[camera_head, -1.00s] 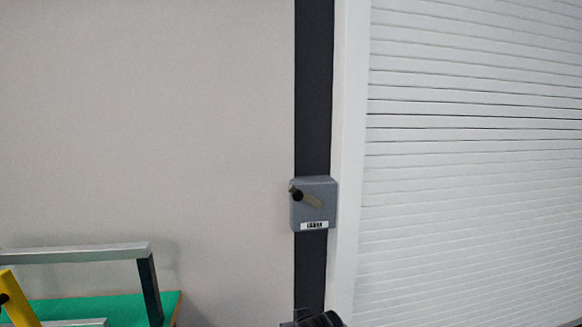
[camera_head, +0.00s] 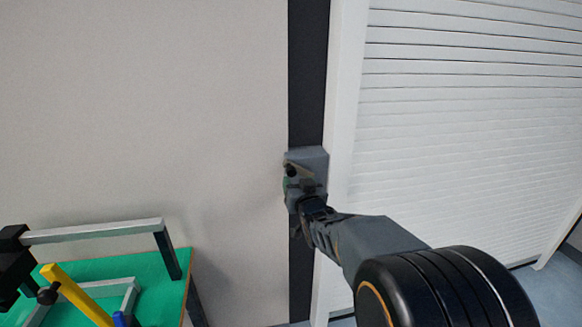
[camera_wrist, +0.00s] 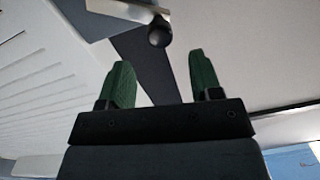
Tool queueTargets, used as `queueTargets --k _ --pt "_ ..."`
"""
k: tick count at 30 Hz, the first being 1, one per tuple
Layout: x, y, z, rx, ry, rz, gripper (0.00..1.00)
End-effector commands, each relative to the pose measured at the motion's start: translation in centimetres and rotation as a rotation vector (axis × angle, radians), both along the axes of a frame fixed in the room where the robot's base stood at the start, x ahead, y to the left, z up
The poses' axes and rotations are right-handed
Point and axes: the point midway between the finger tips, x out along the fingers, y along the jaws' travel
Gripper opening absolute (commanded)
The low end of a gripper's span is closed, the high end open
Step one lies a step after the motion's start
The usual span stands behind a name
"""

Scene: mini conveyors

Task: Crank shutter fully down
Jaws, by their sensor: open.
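The grey crank box (camera_head: 315,160) is mounted on a dark vertical strip left of the shutter. Its crank has a dark knob (camera_head: 290,170), which points to the left side of the box. The white slatted shutter (camera_head: 450,110) covers the opening on the right; my arm hides part of its lower area. My gripper (camera_head: 298,186) is in front of the box, just below the knob. In the wrist view, the two green fingers of my gripper (camera_wrist: 158,62) are apart and empty. The knob (camera_wrist: 159,32) is just beyond the fingertips, roughly between them, with no contact visible.
A green-topped table (camera_head: 150,268) stands at lower left with a metal frame (camera_head: 95,231) and a yellow bar (camera_head: 75,295) on it. The plain wall (camera_head: 140,110) between the table and the strip is clear. Floor shows at lower right.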

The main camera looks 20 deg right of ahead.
Motion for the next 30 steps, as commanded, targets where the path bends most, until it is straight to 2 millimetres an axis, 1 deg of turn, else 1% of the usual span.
queueTargets --k 1,6,12,15,21,30 --pt "1.1 -0.1 0.1 0.001 0.003 0.0 0.59" --pt "4.1 -0.6 0.1 0.0 0.003 -0.001 0.59" --pt "6.8 -1.1 0.1 0.0 0.002 -0.001 0.59" --pt "7.7 -1.2 0.1 0.0 0.002 -0.001 0.59" --pt "8.5 -1.3 0.0 0.0 0.001 -0.001 0.59" --pt "8.6 -1.4 0.0 0.0 0.002 -0.001 0.59"
